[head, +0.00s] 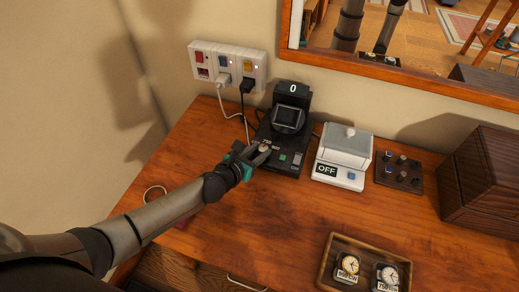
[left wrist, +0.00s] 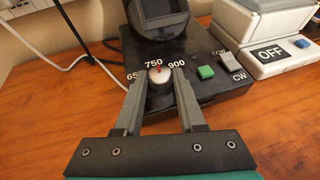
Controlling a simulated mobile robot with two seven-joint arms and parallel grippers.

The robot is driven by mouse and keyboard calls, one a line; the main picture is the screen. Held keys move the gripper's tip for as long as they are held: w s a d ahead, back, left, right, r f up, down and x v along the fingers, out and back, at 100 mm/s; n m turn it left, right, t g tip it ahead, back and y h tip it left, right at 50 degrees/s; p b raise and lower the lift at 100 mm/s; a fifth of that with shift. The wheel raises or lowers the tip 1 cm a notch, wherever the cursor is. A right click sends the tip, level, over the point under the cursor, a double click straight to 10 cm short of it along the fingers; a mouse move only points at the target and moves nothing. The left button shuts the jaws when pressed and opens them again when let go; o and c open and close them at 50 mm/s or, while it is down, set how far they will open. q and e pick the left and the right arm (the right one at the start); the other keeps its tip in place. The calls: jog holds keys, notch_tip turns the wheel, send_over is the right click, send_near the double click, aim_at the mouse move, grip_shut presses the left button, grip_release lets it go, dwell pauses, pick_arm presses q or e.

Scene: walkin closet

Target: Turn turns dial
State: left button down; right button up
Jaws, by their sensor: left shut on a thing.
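The turns dial (left wrist: 159,75) is a small pale round knob with a red mark on the front of a black watch winder (head: 291,119). Labels 650, 750 and 900 surround it, and the red mark points up at 750 in the left wrist view. My left gripper (left wrist: 159,82) has its two grey fingers on either side of the dial, shut on it. In the head view my left gripper (head: 263,151) reaches the winder's front left part. The winder's top display reads 0. My right gripper is not in view.
A green button (left wrist: 206,72) and a CCW/CW switch (left wrist: 228,62) sit right of the dial. A white device (head: 341,157) marked OFF stands to the right. A power strip (head: 227,66) is on the wall. A watch tray (head: 326,268) lies in front.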

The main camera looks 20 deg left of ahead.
pick_arm(q)
jog(key=shift+w+a+m+g+h, duration=0.1)
jog(key=shift+a+m+g+h, duration=0.25)
jog(key=shift+m+h, duration=0.45)
jog(key=shift+w+a+f+m+g+h+b, duration=0.15)
jog(key=shift+m+g+h, duration=0.1)
jog(key=shift+m+h, duration=0.2)
jog(key=shift+s+d+m+g+h+b, duration=0.1)
jog(key=shift+m+g+h+b, duration=0.1)
jog(key=shift+m+h, duration=0.25)
jog(key=shift+w+a+m+g+h+b, duration=0.15)
jog(key=shift+a+m+g+h+b, duration=0.05)
jog(key=shift+m+g+h+b, duration=0.75)
jog(key=shift+w+m+g+h+b, duration=0.1)
jog(key=shift+m+g+h+b, duration=0.7)
jog(key=shift+m+b, duration=0.35)
jog(key=c, duration=0.5)
grip_release()
jog(key=p+v, duration=0.3)
jog(key=v, duration=1.2)
jog(key=shift+a, duration=0.15)
